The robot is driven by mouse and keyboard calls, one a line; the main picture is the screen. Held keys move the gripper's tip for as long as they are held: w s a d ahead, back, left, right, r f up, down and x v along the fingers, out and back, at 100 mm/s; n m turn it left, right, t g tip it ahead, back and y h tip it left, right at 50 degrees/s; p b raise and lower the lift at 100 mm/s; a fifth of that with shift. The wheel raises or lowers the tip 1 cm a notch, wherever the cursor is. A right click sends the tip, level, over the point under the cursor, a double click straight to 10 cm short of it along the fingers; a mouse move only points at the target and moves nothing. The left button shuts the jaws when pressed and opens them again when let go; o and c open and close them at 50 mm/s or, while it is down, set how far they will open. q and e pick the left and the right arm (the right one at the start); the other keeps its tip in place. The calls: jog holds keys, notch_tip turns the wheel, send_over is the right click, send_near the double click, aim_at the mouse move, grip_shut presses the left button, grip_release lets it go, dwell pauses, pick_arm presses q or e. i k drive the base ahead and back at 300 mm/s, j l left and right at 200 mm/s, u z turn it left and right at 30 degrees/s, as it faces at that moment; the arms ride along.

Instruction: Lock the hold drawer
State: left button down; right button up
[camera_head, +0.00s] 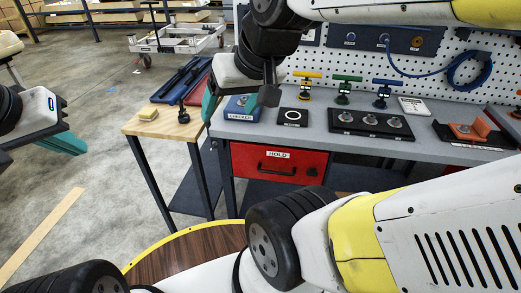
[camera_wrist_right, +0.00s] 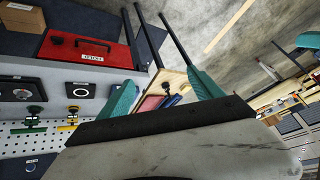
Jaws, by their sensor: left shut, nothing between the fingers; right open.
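The red hold drawer (camera_head: 250,160) is under the grey bench, with a "HOLD" label, a black bar handle (camera_head: 277,169) and a small dark lock knob (camera_head: 312,172) at its right. Its front looks flush with the bench. In the right wrist view the drawer (camera_wrist_right: 85,48) is upside down at upper left, its knob (camera_wrist_right: 57,40) left of the handle. My right gripper (camera_head: 238,97) is open and empty above the bench's left end; its teal fingers also show in the right wrist view (camera_wrist_right: 165,92). My left gripper (camera_head: 66,144) is shut and empty at far left, away from the bench.
On the bench are a blue box (camera_head: 243,108), a black panel (camera_head: 370,123) and several coloured-handled stands. A round wooden table (camera_head: 185,252) is in front; floor is clear at left.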

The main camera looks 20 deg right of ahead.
aim_at(312, 173)
jog(key=z, duration=1.6)
jog(key=i+j+z, duration=0.15)
